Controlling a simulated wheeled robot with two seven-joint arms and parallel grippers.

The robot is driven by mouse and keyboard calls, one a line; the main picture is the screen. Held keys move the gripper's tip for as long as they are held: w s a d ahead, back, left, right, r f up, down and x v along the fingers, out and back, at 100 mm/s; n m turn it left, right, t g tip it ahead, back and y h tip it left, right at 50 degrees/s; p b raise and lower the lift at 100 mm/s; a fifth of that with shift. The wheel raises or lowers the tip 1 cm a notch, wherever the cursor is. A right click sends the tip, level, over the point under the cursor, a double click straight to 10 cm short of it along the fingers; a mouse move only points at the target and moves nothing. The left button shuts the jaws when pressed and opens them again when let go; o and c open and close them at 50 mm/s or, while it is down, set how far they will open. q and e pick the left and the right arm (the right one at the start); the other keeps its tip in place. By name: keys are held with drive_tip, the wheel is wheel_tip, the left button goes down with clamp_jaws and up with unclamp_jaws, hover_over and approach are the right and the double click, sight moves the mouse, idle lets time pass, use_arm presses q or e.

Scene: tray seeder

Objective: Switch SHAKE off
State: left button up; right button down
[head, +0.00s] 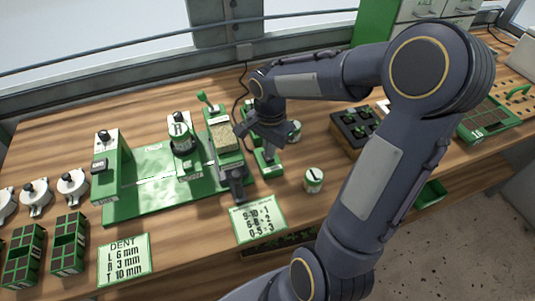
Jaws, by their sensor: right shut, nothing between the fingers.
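My right gripper (262,143) reaches down over the right end of the green seeder machine (150,205). It is shut and holds nothing. Just below its fingertips is a small green switch box (268,162) with a pale top; the fingers partly cover it, and I cannot tell whether they touch. Another green box with a green-knobbed lever (206,99) stands behind the seed hopper (223,135). No SHAKE label is readable, so I cannot tell which switch it is or how it is set. My left gripper is not in view.
A DENT card (124,260) and a second number card (259,219) lie in front. A small green-and-white tin (313,180) stands right of the switch box. Green cell trays (25,255) are at the left.

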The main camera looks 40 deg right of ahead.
drive_tip(key=shift+f+b, duration=0.85)
drive_tip(key=shift+f, duration=0.15)
idle(0.7)
drive_tip(key=shift+r, duration=0.15)
drive_tip(key=shift+r+p, duration=2.75)
drive_tip(key=shift+r, duration=0.7)
drive_tip(key=s+a+r+n+t+y, duration=0.2)
drive_tip(key=s+a+n, duration=0.3)
drive_tip(key=s+n, duration=0.2)
drive_tip(key=s+a+r+n+t+y, duration=0.1)
drive_tip(key=s+a+r+n+t, duration=0.2)
drive_tip(key=s+a+n, duration=0.3)
drive_tip(key=shift+s+n+t+y, duration=0.3)
drive_tip(key=shift+s+n+y, duration=0.1)
drive_tip(key=shift+s+n, duration=0.15)
drive_tip(key=shift+r, duration=0.1)
